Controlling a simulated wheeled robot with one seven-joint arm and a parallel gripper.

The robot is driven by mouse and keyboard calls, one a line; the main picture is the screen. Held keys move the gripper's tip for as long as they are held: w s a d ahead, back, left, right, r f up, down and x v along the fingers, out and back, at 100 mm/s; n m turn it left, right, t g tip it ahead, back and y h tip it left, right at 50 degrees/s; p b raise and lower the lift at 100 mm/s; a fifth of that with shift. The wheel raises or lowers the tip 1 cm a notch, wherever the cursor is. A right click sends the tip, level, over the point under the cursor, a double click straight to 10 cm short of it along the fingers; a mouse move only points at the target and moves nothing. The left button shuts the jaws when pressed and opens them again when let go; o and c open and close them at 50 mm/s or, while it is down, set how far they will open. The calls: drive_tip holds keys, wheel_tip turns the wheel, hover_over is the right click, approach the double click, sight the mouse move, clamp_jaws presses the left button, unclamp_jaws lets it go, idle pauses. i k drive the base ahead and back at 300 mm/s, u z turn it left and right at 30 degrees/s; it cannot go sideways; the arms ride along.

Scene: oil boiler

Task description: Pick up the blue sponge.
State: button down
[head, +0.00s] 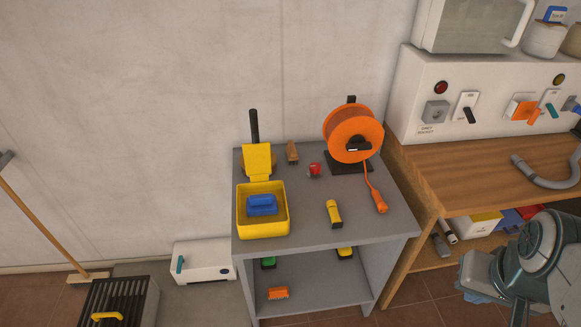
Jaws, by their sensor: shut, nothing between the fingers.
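The blue sponge (262,205) lies inside a yellow open bin (263,234) on the left front part of a grey table (300,226). The bin's walls surround the sponge, and its top shows from above. Links of my arm show at the lower right, well apart from the sponge and the bin. My gripper's fingers do not show in the head view.
A wooden workbench (460,180) stands right. The wall is close behind.

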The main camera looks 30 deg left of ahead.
sight(261, 205)
drive_tip(key=u, duration=1.55)
drive_tip(key=k, duration=0.5)
drive_tip(key=z, duration=0.35)
drive_tip(key=i, duration=1.3)
drive_tip(key=u, duration=0.3)
